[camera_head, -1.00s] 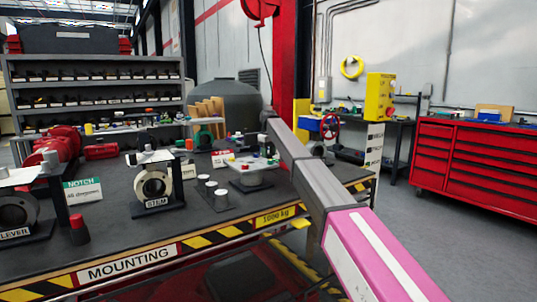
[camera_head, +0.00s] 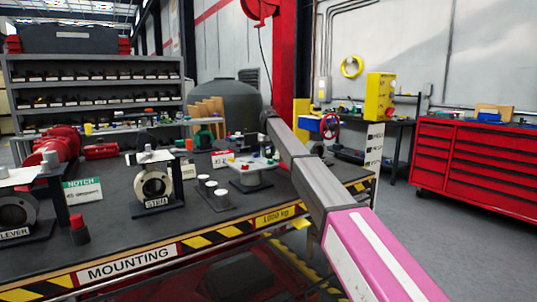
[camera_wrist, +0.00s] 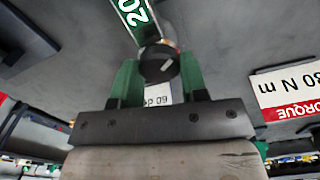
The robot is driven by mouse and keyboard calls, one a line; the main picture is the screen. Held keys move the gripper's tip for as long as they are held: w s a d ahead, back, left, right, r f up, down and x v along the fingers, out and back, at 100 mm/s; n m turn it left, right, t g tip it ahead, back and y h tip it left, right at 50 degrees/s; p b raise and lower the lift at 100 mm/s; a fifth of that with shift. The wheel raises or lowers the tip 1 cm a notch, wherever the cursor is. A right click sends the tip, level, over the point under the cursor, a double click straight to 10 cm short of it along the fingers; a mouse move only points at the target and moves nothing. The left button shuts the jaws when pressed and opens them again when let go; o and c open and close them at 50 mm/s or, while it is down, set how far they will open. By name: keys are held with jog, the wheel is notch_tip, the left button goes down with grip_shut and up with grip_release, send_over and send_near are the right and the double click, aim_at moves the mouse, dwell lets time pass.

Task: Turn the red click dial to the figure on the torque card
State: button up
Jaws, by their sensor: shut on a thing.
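In the wrist view my gripper (camera_wrist: 160,80) has two green fingers shut on a dark round knob (camera_wrist: 158,62). No red shows on this knob, so I cannot tell from its colour whether it is the red click dial. A green label reading "20" (camera_wrist: 139,16) lies beyond the knob, and a white label with "60 de" (camera_wrist: 158,97) shows between the fingers, partly hidden. The torque card (camera_wrist: 290,90) is at the right, cut by the frame edge; it reads "30 N m", with a possible earlier figure hidden, above a red "TORQUE" strip.
The workbench (camera_head: 120,235) carries a STEM fixture (camera_head: 155,183), a small red-topped knob (camera_head: 79,230), a NOTCH card (camera_head: 83,190) and a white-topped stand (camera_head: 250,165). Grey shelves (camera_head: 95,88) stand behind. A red tool chest (camera_head: 470,170) stands right, with open floor before it.

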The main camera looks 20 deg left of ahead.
aim_at(269, 154)
jog(key=o, duration=0.9)
jog(key=shift+o, duration=0.2)
notch_tip(269, 154, up, 11)
jog(key=shift+f, duration=0.1)
